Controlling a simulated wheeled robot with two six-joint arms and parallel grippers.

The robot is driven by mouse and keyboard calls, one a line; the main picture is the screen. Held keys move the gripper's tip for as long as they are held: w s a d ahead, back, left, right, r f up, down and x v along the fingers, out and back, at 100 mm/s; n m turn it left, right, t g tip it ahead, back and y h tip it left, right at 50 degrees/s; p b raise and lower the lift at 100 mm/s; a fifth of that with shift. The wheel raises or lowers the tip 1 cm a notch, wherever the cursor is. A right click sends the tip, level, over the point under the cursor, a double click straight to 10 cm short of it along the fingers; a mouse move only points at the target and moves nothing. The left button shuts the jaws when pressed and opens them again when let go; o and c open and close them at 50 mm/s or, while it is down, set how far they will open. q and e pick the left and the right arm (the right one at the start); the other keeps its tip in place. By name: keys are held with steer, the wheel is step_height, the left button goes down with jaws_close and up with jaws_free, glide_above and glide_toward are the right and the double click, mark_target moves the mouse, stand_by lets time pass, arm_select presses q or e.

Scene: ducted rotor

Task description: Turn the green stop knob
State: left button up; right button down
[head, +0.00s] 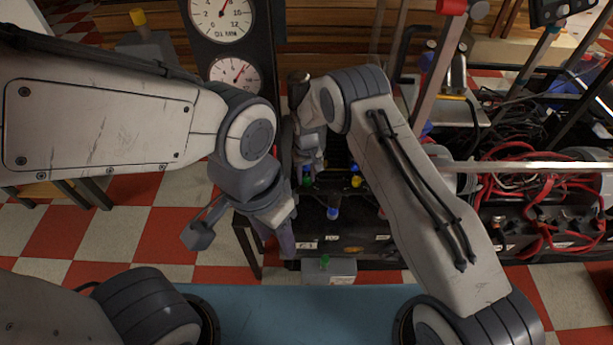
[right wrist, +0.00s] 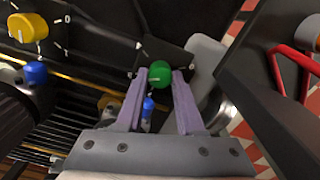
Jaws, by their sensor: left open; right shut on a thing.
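The green stop knob (right wrist: 159,71) is a round green cap on a dark panel in the right wrist view. My right gripper (right wrist: 160,82) has its two pale purple fingers on either side of it, shut on it. In the head view a small green spot (head: 307,181) shows just below my right gripper, whose fingers are mostly hidden there. My left gripper (head: 284,236) is lower, pointing down beside the dark bench front, open and empty as far as I can see. Its fingertips are partly hidden.
A yellow knob (right wrist: 28,27) and a blue knob (right wrist: 35,73) sit on the panel nearby. A grey box (head: 340,272) with a green button stands below the bench front. Two dial gauges (head: 222,14) stand behind. Red cables (head: 535,185) crowd the right.

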mark_target(308, 179)
steer(key=shift+d, duration=0.1)
stand_by(0.5)
steer(key=c, duration=0.5)
jaws_free()
step_height(308, 179, up, 10)
steer(key=shift+r+p, duration=0.25)
steer(key=shift+p, duration=0.5)
steer(key=shift+s+d, duration=0.1)
